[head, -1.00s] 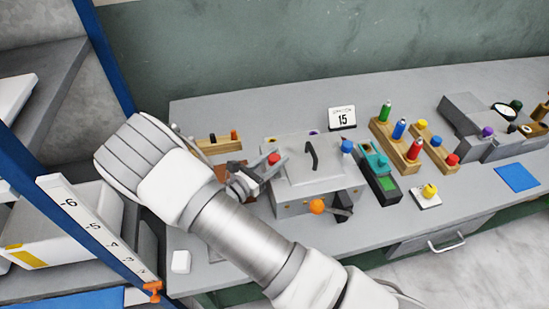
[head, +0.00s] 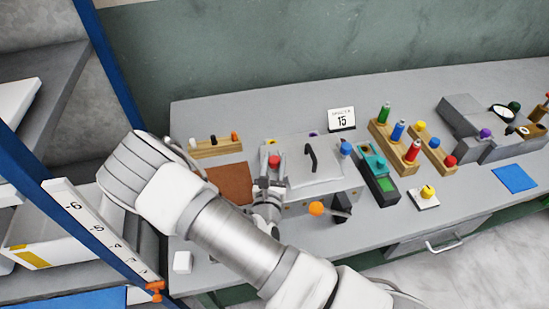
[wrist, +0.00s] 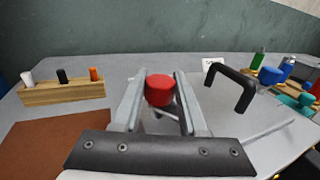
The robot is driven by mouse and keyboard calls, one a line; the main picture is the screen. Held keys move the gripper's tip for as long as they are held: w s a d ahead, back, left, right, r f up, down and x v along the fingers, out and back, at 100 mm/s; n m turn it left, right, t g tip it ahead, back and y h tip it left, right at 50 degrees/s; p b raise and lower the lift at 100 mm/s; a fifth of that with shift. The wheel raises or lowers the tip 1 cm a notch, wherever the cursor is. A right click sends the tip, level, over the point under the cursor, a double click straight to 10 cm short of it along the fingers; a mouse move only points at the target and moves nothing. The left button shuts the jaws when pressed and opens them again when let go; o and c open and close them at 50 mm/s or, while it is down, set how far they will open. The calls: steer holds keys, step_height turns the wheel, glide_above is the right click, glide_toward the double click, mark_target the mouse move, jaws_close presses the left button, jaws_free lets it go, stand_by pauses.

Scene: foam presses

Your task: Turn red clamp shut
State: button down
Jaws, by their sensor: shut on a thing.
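The red clamp shows as a round red knob (head: 275,161) at the left side of the grey press (head: 318,178). It also shows in the wrist view as a red knob (wrist: 160,89) between the two fingers. My gripper (head: 272,168) is shut on the red clamp and reaches it from the front edge of the bench. In the wrist view my gripper (wrist: 160,82) has one finger on each side of the knob. The clamp's lower part and lever are mostly hidden by the fingers. The press lid carries a black handle (wrist: 232,86).
An orange knob (head: 316,208) and a blue knob (head: 346,147) are on the press. A wooden block with several pegs (head: 217,146) and a brown mat (head: 229,183) lie left. A teal-topped device (head: 378,178) stands right. A blue-framed shelf (head: 107,70) bounds the left.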

steer(key=shift+n+y+p, duration=0.85)
steer(key=shift+n+y, duration=0.75)
steer(key=shift+y, duration=0.9)
steer(key=shift+c, duration=2.2)
jaws_free()
steer(key=shift+s, duration=0.2)
